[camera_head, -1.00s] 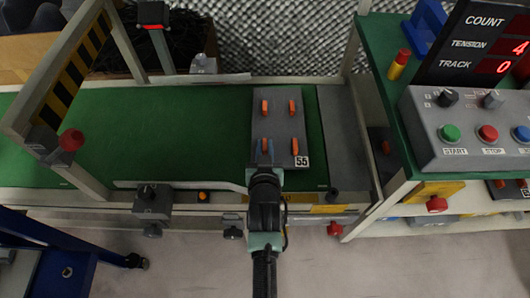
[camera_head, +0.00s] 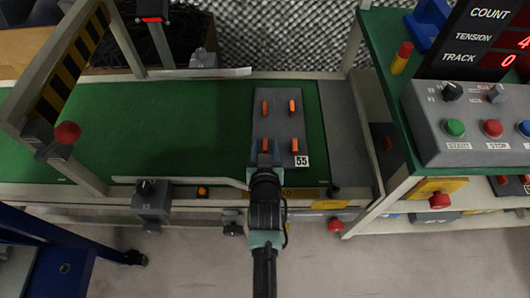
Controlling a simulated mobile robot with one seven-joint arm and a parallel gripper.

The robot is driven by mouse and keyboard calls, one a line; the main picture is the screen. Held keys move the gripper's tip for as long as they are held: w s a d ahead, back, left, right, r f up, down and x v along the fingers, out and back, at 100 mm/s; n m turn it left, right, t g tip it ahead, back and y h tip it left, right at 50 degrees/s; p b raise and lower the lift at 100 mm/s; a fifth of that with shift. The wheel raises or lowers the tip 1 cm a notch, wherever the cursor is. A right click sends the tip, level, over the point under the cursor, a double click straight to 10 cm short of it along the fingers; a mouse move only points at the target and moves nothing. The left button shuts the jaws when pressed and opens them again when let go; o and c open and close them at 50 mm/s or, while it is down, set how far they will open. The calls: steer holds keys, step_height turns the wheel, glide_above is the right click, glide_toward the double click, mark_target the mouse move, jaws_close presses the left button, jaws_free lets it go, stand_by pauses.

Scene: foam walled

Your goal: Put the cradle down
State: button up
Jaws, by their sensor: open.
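The cradle (camera_head: 279,122) is a dark grey flat block with several upright orange pegs and a white label reading 55 at its near right corner. It lies flat on the right end of the green conveyor belt (camera_head: 165,125). My gripper (camera_head: 264,158) is at the cradle's near edge, by the near left orange peg. It is open. The wrist covers part of the cradle's near left side, and whether the fingertips touch the cradle cannot be told.
A metal guide rail (camera_head: 180,182) runs along the belt's near edge. A striped gate (camera_head: 72,65) stands over the belt at left. A control box (camera_head: 470,125) with buttons stands on a green-topped bench at right. The belt left of the cradle is clear.

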steer(key=p+v, duration=0.4)
steer(key=v, duration=0.8)
steer(key=shift+r+p, duration=0.1)
steer(key=shift+p, duration=0.2)
steer(key=w+r+t, duration=0.2)
steer(key=w+r, duration=0.1)
steer(key=r, duration=0.9)
steer(key=w+r+t, duration=0.3)
steer(key=w+r, duration=0.1)
steer(key=r, duration=0.8)
steer(key=w+r+t, duration=0.2)
steer(key=w+r, duration=0.1)
steer(key=r, duration=1)
steer(key=s+r+t, duration=0.2)
steer(key=s+r, duration=0.2)
steer(key=r, duration=0.5)
steer(key=s+r+t, duration=0.2)
steer(key=s+r, duration=0.3)
steer(key=r, duration=0.5)
steer(key=s+r+t, duration=0.2)
steer(key=s+r, duration=0.2)
steer(key=r, duration=0.5)
steer(key=shift+s+r+t, duration=0.15)
steer(key=shift+s+t, duration=0.25)
